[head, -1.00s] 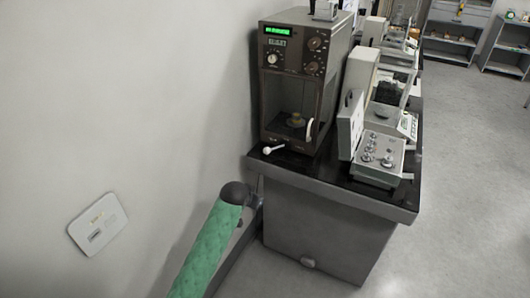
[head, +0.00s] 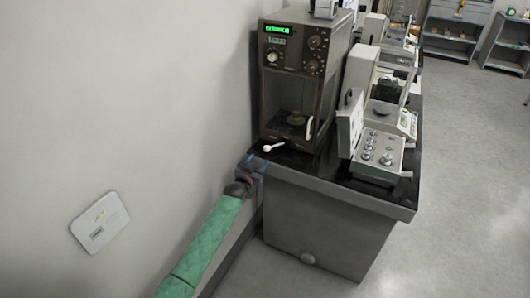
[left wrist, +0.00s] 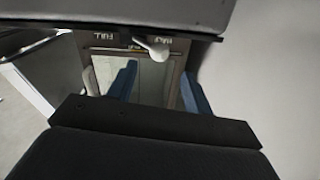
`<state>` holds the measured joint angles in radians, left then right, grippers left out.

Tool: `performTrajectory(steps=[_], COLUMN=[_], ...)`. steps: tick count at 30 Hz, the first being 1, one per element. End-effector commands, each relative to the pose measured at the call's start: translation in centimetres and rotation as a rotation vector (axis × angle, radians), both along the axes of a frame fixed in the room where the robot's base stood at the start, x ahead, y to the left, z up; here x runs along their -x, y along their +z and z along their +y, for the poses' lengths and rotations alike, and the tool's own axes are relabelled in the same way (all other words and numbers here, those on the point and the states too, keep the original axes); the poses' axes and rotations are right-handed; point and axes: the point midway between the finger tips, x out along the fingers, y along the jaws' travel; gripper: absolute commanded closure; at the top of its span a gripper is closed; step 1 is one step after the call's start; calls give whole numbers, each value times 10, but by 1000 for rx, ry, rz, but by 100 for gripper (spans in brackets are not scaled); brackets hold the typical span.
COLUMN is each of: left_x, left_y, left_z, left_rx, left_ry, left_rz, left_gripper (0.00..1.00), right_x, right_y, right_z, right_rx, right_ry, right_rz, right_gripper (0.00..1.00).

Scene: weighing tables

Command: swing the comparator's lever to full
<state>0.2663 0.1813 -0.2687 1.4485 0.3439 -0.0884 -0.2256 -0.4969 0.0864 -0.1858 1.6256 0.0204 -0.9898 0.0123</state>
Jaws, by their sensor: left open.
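The comparator (head: 341,55) is a tall dark brown cabinet with a green display, on the near end of the black table. Its white lever (head: 272,147) sticks out low at its front left. In the left wrist view the lever's white knob (left wrist: 152,47) hangs by the HALF label, with the FULL label to its left. My left gripper (head: 255,163) is open and empty at the table's near left corner, just short of the lever. In the left wrist view its blue fingers (left wrist: 158,88) stand apart, with the knob beyond and roughly between them. My right gripper is not in view.
The black table's edge (head: 340,196) lies close by my left gripper. A wall with a white plate (head: 99,222) is on the left. Open floor (head: 465,200) lies to the right.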

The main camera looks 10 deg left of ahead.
Motion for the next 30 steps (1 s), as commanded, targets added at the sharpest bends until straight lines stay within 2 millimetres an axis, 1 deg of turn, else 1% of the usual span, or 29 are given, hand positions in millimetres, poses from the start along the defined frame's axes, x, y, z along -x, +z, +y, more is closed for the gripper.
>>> performTrajectory(steps=[5,12,16,22,30], left_x=[-18,-49,-62,-71,-73], left_y=[4,3,2,1,0], left_z=[-5,-12,-16,-18,-19], left_rx=[0,-1,-1,0,0], left_ry=[0,0,-1,-1,-1], left_rz=[0,3,2,2,2], left_gripper=[50,50,50,50,50], right_x=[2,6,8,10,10], right_y=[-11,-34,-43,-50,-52], right_z=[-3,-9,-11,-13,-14], right_rx=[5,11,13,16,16], right_ry=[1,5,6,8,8], right_rz=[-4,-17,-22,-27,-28], right_gripper=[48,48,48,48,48])
